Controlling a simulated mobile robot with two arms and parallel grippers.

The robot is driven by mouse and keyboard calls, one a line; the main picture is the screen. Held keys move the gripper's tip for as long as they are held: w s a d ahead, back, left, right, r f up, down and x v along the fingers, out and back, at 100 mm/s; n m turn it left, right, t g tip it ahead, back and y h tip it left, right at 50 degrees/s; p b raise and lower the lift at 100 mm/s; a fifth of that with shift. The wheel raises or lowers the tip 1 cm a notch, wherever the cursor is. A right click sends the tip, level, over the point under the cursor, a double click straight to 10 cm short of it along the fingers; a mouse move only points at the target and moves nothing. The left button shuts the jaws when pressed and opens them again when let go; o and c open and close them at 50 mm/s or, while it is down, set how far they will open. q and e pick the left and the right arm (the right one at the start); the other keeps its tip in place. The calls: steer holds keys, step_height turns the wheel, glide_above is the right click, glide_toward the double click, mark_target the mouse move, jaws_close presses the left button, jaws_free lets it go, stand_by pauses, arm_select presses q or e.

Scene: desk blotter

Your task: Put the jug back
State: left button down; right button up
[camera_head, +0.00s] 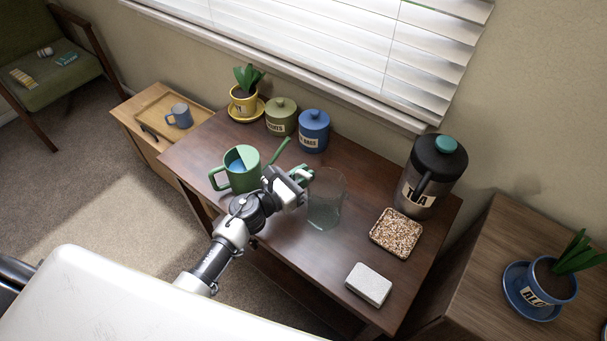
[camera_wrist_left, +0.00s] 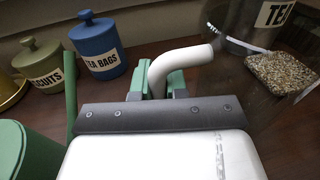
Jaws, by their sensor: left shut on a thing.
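The clear glass jug (camera_head: 325,207) is upright at the middle of the dark wooden desk in the head view. My left gripper (camera_head: 303,177) is at its left side. In the left wrist view my left gripper (camera_wrist_left: 160,88) is shut with its green fingers on a pale curved handle (camera_wrist_left: 188,57), which appears to be the jug's. The jug's clear body is hard to make out there. I cannot tell whether its base touches the desk. My right gripper is not in view.
A green watering can (camera_head: 240,181) stands close to my left gripper. Behind are the olive canister (camera_head: 281,122), blue canister (camera_head: 313,137) and potted plant (camera_head: 243,105). To the right are the tea dispenser (camera_head: 411,190), grain-filled tray (camera_head: 396,233) and white block (camera_head: 368,285).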

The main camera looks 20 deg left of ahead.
arm_select(q)
steer(key=c, duration=1.1)
jaws_free()
steer(key=shift+c, duration=0.2)
steer(key=shift+s+a+r+p, duration=0.1)
steer(key=shift+r+p, duration=0.05)
steer(key=shift+p, duration=0.2)
steer(key=b+v, duration=0.2)
steer(key=v, duration=0.9)
steer(key=shift+s+a, duration=0.25)
steer(key=shift+s, duration=0.1)
